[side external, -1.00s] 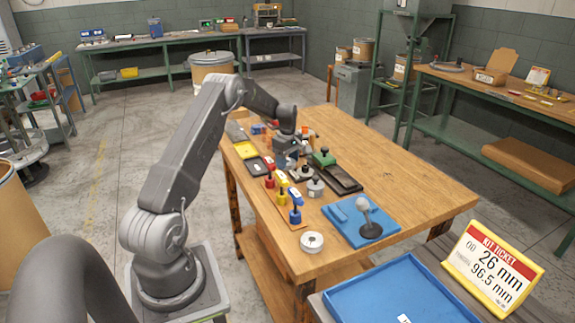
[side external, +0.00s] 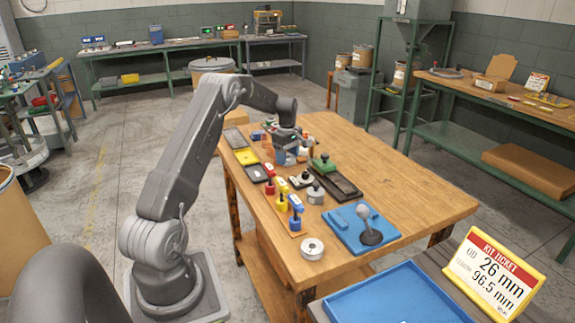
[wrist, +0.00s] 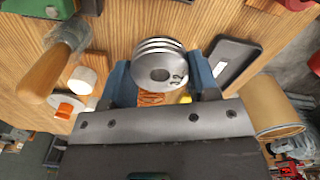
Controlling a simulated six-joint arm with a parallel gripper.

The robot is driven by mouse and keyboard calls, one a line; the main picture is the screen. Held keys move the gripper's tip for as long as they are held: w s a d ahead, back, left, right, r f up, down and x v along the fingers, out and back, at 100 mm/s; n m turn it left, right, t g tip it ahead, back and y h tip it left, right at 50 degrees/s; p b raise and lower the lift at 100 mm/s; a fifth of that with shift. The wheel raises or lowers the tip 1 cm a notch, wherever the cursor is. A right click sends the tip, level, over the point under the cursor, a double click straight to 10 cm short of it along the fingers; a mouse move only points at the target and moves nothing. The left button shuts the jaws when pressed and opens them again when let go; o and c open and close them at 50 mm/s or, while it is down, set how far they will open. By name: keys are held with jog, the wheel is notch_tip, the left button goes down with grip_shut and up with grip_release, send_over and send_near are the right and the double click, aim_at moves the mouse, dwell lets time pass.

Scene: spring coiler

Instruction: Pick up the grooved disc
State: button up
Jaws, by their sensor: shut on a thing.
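The grooved disc (wrist: 160,68) is a silvery metal wheel with stacked rims, a centre hole and a dark marking. In the wrist view it sits between the two blue fingers of my gripper (wrist: 163,80), which are shut on it. In the side external view my gripper (side external: 286,147) is over the far left part of the wooden table, among small parts. The disc cannot be made out clearly there.
A wooden-handled brush (wrist: 60,70) and a dark tray (wrist: 233,62) lie on either side of the disc. Coloured handled tools (side external: 282,190), a blue mat (side external: 345,238) and a white ring (side external: 312,249) stand nearer. The table's right side is clear.

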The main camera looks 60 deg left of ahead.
jog(key=s+a+r, duration=0.3)
jog(key=s+r, duration=0.6)
jog(key=s, duration=0.2)
jog(key=shift+a+r, duration=0.15)
jog(key=shift+a, duration=0.15)
jog(key=w+d+f+m, duration=0.2)
jog(key=w+d+m, duration=0.1)
jog(key=w+d, duration=1.2)
jog(key=w+d+f+m, duration=0.1)
jog(key=d+m, duration=0.1)
jog(key=d, duration=0.8)
jog(key=w+d+f+m, duration=0.1)
jog(key=d+f, duration=0.1)
jog(key=d, duration=0.7)
jog(key=shift+w+f, duration=0.1)
jog(key=shift+f, duration=2.1)
jog(key=shift+f, duration=0.7)
